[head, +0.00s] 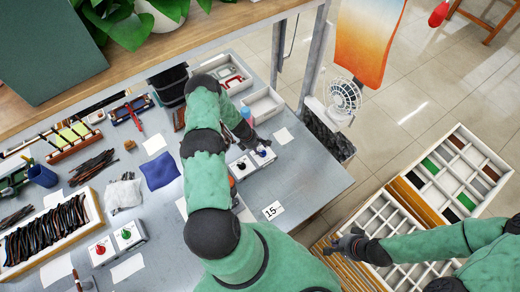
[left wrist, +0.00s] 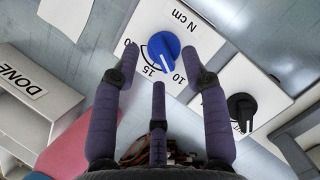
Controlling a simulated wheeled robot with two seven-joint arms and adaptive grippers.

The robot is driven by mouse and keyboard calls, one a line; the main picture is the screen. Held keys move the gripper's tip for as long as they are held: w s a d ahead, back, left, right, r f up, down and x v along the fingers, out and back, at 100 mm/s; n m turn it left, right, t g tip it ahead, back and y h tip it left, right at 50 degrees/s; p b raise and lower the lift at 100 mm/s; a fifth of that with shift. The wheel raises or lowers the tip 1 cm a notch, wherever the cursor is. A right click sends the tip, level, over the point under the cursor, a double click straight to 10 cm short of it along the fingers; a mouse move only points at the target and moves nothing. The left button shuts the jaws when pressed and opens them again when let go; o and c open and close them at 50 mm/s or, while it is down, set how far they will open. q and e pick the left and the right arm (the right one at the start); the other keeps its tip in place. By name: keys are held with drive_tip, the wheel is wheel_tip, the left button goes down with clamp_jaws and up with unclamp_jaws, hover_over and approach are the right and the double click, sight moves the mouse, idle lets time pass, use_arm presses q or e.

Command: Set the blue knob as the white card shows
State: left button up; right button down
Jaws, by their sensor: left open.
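The blue knob (left wrist: 164,46) sits on a white box marked "N cm", with 15 and 10 on its scale. Its white pointer line faces down in the left wrist view, between the 15 and the 10. The knob also shows in the head view (head: 262,153). The white card (head: 273,210) reads 15 and lies near the bench's front edge. My left gripper (left wrist: 160,58) is open, its fingers around the knob with gaps visible; contact is not shown. In the head view my left gripper (head: 255,147) partly covers the box. My right gripper (head: 345,244) is over the trays; its jaws are unclear.
A white box with a black knob (left wrist: 241,108) stands beside the blue knob's box. A bin marked DONE (left wrist: 30,95) is close on the left.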

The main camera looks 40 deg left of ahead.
use_arm(q)
drive_tip(key=shift+x, duration=0.75)
clamp_jaws()
drive_tip(key=shift+w, duration=0.1)
